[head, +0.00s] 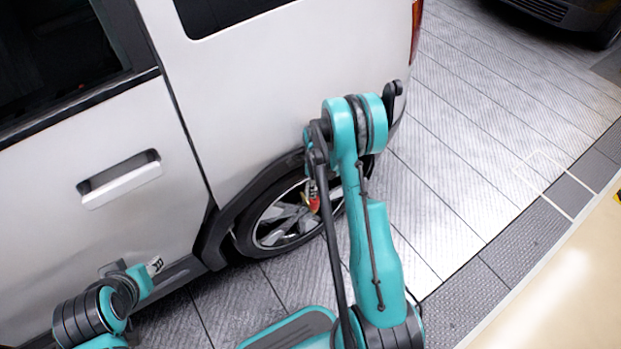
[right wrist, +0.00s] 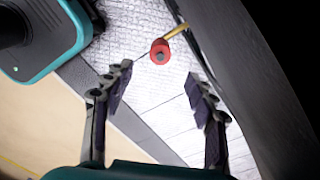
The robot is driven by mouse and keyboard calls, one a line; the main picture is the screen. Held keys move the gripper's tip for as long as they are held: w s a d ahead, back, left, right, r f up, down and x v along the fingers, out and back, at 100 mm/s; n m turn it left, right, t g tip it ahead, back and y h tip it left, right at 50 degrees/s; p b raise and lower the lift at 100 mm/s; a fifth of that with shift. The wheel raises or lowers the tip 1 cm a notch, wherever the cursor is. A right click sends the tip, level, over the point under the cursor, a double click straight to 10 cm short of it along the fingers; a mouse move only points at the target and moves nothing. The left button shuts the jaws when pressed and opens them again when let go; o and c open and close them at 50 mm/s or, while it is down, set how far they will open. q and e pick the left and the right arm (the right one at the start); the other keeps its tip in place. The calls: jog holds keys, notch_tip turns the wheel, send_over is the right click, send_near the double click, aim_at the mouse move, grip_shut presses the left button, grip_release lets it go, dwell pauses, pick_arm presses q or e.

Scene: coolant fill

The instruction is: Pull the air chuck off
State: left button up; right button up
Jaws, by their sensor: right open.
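The air chuck appears as a red round piece (right wrist: 160,52) on a brass stem in the right wrist view, at the dark tyre's edge. A red bit by the wheel in the head view (head: 313,200) seems to be the same piece, mostly hidden by my right arm. My right gripper (right wrist: 158,79) is open and empty. The red piece lies beyond its fingertips, roughly between their lines and apart from both fingers. My left gripper (head: 155,265) is low at the left of the head view, near the van's sill; its finger opening is too small to judge.
A silver van (head: 235,90) fills the left, with its spoked wheel (head: 280,222) partly behind my right arm. The ribbed grey floor (head: 470,170) right of the van is clear. A dark car (head: 570,15) stands at the top right.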

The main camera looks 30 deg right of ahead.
aim_at(314, 204)
notch_tip(314, 204, down, 11)
jog(key=b, duration=0.4)
jog(key=shift+r, duration=0.15)
jog(key=c, duration=1.3)
jog(key=shift+o, duration=1.4)
jog(key=shift+r, duration=0.45)
jog(key=shift+r+p, duration=1.25)
jog(key=shift+r, duration=1.15)
